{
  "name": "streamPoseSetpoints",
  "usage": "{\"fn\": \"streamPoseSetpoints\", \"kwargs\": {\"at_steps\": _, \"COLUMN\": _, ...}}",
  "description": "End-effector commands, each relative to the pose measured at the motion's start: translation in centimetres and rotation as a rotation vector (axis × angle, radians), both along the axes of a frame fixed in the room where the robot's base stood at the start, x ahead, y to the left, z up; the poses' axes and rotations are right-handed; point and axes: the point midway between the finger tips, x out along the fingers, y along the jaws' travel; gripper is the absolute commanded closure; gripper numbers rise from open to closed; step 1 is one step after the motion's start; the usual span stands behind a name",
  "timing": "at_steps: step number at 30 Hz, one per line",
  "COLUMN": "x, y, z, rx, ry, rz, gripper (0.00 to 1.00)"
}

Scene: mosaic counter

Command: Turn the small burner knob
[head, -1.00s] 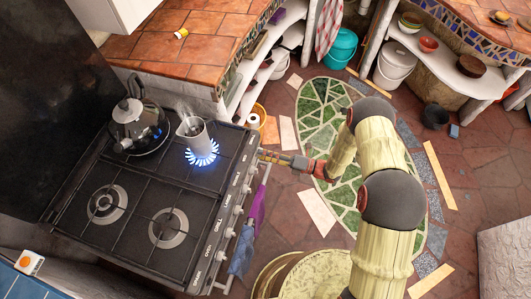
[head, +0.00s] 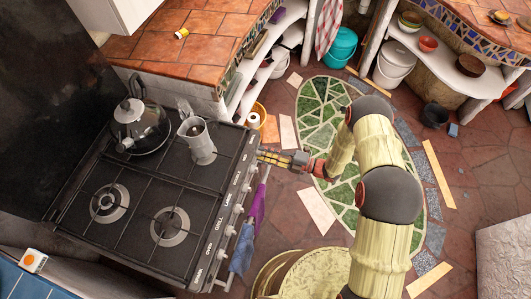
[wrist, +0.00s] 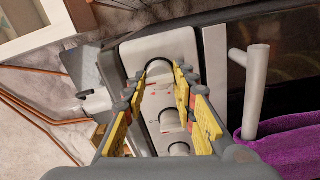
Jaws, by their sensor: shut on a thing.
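The stove (head: 130,225) has a row of pale knobs along its front panel. My gripper (head: 261,154) is at the far end of this row, its fingers reaching in from the right. In the wrist view, my gripper (wrist: 160,76) has its yellow-sided fingers on both sides of the small burner knob (wrist: 160,71), shut on it. The knob is partly hidden by the fingers. In the head view the knob is hidden by the gripper. A metal moka pot (head: 199,147) stands on the far right burner, with no flame visible under it.
A kettle (head: 132,127) stands on the back burner. A purple towel (head: 258,207) and a blue cloth (head: 242,250) hang at the stove front; the oven handle (wrist: 255,90) sticks out there. A wooden tub (head: 318,272) stands below my arm. Tiled floor is open to the right.

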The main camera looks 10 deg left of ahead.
Motion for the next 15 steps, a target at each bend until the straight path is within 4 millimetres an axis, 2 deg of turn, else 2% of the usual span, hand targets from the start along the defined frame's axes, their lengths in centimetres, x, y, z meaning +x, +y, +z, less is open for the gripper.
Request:
{"fn": "streamPoseSetpoints", "kwargs": {"at_steps": 10, "x": 0.11, "y": -0.05, "z": -0.07, "rx": -0.001, "ry": 0.002, "rz": -0.003, "gripper": 0.98}}
{"fn": "streamPoseSetpoints", "kwargs": {"at_steps": 11, "x": 0.11, "y": -0.05, "z": -0.07, "rx": -0.001, "ry": 0.002, "rz": -0.003, "gripper": 0.72}}
{"fn": "streamPoseSetpoints", "kwargs": {"at_steps": 15, "x": 0.08, "y": -0.04, "z": -0.07, "rx": -0.001, "ry": 0.002, "rz": -0.002, "gripper": 0.64}}
